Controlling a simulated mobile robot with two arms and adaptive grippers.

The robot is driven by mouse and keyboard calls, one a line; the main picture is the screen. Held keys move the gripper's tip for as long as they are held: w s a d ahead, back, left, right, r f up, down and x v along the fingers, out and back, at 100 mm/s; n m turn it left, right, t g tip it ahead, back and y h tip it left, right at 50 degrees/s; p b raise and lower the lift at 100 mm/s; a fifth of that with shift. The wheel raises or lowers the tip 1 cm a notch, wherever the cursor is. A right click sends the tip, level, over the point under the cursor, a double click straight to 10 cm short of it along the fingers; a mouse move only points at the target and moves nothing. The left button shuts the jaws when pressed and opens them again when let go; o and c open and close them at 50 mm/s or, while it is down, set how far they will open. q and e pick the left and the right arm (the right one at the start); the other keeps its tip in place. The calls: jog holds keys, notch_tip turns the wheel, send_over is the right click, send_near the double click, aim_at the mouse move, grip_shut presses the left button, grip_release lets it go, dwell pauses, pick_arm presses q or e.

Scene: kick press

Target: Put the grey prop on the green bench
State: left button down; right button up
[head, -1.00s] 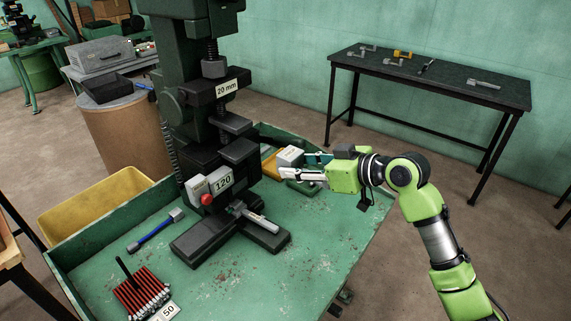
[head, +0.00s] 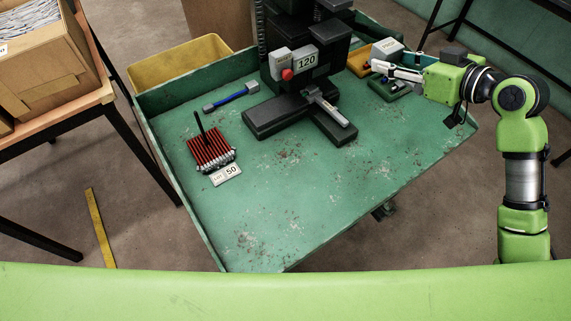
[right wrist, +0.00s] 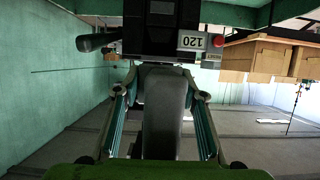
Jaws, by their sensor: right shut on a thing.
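In the right wrist view a dark grey shape (right wrist: 166,112) fills the space between the two fingers (right wrist: 163,90). I cannot tell whether the block touches anything below it. My left gripper is not in view.
The dark press (head: 300,55) with a red button stands left of the gripper. An orange block (head: 358,61) and a dark green block (head: 391,88) are close by. A blue-handled tool (head: 232,97) and red rods (head: 210,150) lie left. The bench's front is clear.

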dwell(0.4)
jog(key=s+a+f+n+g+y, duration=0.1)
jog(key=s+a+f+n, duration=0.1)
jog(key=s, duration=0.7)
jog(key=s+a+f+n+g+y, duration=0.2)
jog(key=s, duration=0.7)
jog(key=shift+s+a+y, duration=0.15)
jog(key=shift+s+y, duration=0.05)
jog(key=shift+y, duration=0.1)
jog(key=shift+f+g, duration=0.1)
jog(key=shift+g, duration=0.2)
jog(key=shift+s, duration=0.15)
